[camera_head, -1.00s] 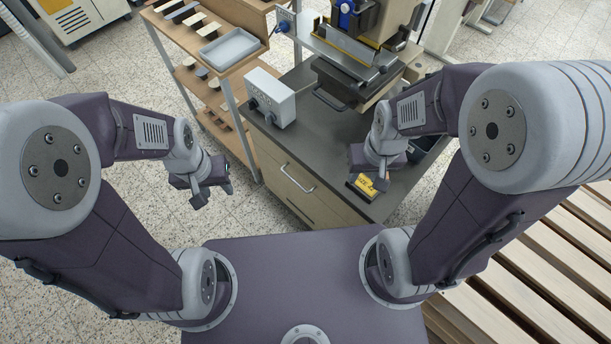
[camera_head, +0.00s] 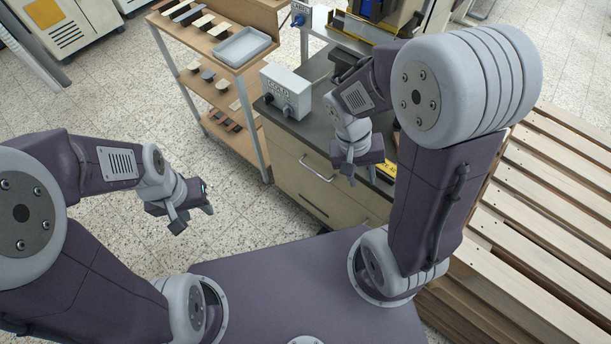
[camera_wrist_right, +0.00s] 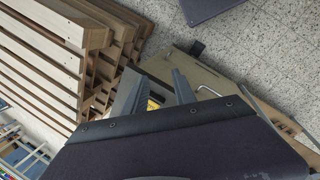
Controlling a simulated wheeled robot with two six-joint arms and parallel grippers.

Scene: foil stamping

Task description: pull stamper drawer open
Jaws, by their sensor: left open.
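The stamper (camera_head: 362,27) stands at the back of the dark-topped cabinet, mostly hidden behind my right arm in the head view. The pull-out part under it is hidden there too. The beige cabinet front (camera_head: 290,160) has a drawer with a silver bar handle (camera_head: 317,169), and it looks shut. My right gripper (camera_head: 361,176) hangs near the cabinet's front edge, right of that handle and apart from it. In the right wrist view its fingers (camera_wrist_right: 154,92) are apart and empty, with a bar handle (camera_wrist_right: 208,91) beyond. My left gripper (camera_head: 194,215) is open and empty over the floor.
A grey control box (camera_head: 287,92) stands on the counter's left end. A wooden shelf rack with a grey tray (camera_head: 242,47) is left of the cabinet. Slatted pallets (camera_head: 540,220) fill the right side. The speckled floor (camera_head: 235,200) at left is clear.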

